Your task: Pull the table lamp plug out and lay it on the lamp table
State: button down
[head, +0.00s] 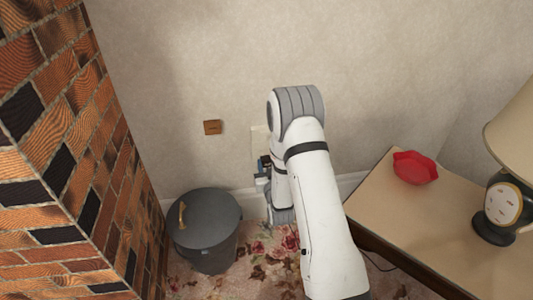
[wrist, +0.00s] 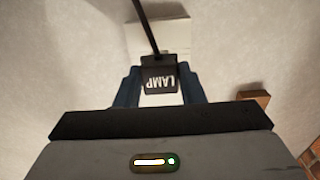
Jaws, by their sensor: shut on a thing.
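The black plug (wrist: 159,77), marked LAMP, sits between the two blue fingers of my gripper (wrist: 160,90) in the wrist view. My gripper is shut on it. A dark cord runs up from the plug across a pale wall plate (wrist: 172,36). The plug is in front of this plate; I cannot tell whether its pins are in the socket. In the head view my gripper (head: 263,166) is close to the wall below the plate (head: 258,138), and my arm hides the plug. The lamp table (head: 385,208) stands at the right with the table lamp (head: 494,212) on it.
A red dish (head: 415,168) sits on the table near its back left corner; bare tabletop lies in front of it. A grey lidded bin (head: 207,225) stands left of my gripper. A small wooden block (head: 212,127) is on the wall. The brick fireplace (head: 65,170) fills the left.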

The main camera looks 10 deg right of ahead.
jog(key=shift+s, duration=0.85)
dwell(0.7)
